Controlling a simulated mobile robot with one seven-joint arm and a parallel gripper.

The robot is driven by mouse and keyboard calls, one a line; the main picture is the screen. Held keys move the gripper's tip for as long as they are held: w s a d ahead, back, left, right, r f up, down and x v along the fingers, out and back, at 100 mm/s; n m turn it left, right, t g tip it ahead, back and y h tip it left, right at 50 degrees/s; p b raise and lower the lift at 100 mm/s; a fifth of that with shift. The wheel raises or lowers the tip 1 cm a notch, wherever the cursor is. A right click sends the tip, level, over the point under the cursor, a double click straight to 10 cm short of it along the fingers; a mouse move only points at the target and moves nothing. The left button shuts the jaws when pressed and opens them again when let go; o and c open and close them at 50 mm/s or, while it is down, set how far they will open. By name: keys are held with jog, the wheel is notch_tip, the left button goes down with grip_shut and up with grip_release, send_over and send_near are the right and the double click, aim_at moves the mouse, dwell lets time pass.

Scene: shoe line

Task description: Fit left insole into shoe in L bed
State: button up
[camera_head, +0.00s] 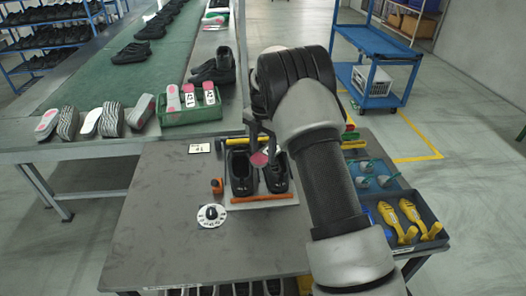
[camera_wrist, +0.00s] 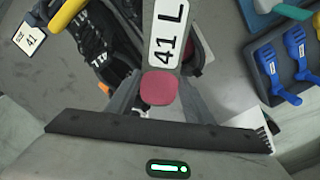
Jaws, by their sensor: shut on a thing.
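My gripper (camera_head: 262,142) is shut on an insole, held above the work table. In the wrist view the insole (camera_wrist: 168,50) is grey with a white "41 L" label and a dark pink pad at the near end. In the head view only its pink end (camera_head: 259,158) shows clearly. Two black shoes, the left one (camera_head: 242,175) and the right one (camera_head: 276,178), lie side by side in the bed below. The insole appears above the gap between them, not inside either. The laced shoe (camera_wrist: 92,45) also shows in the wrist view; the other is largely hidden.
An orange bar (camera_head: 262,199) borders the shoes in front. A "41" card (camera_head: 199,148), an orange object (camera_head: 217,185) and a round dial (camera_head: 211,215) lie to the left. A dark tray (camera_head: 437,243) with yellow tools stands right. The table's front left is clear.

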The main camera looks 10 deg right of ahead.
jog(key=shift+f+b, duration=0.4)
jog(key=shift+f, duration=0.15)
jog(key=o, duration=1)
jog(key=shift+o, duration=0.2)
